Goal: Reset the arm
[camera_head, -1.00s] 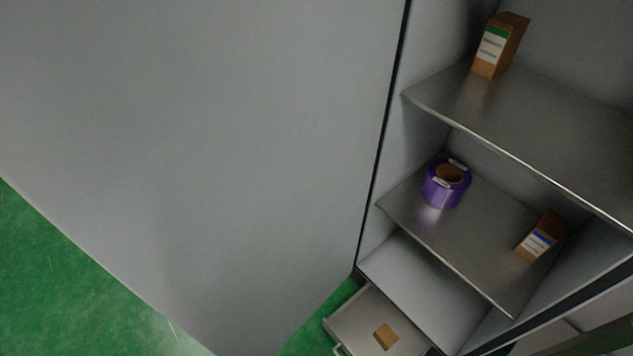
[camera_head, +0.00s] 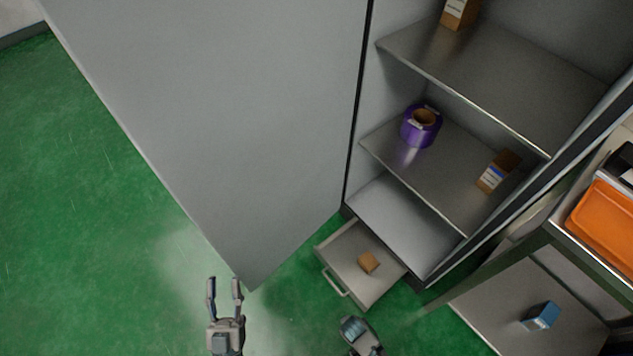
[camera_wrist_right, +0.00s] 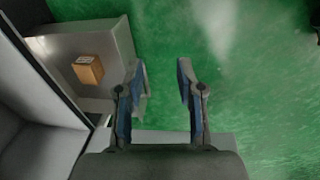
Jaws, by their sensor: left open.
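My left gripper (camera_head: 225,284) is at the bottom of the head view, over the green floor just below the lower corner of the cabinet door. Its two fingers point up the picture, apart, with nothing between them. My right gripper shows partly at the bottom edge of the head view (camera_head: 356,326), below the open drawer (camera_head: 336,256). In the right wrist view, the right gripper's fingers (camera_wrist_right: 160,72) are spread with only green floor between them. The drawer with a small brown box (camera_wrist_right: 88,70) lies to their left there.
The open grey door (camera_head: 210,110) fills the upper left. Cabinet shelves hold a purple roll (camera_head: 421,128), a box with a blue label (camera_head: 497,172) and another box (camera_head: 459,13). A cart at right carries an orange tray (camera_head: 605,222) and a blue box (camera_head: 541,316). Floor at left is clear.

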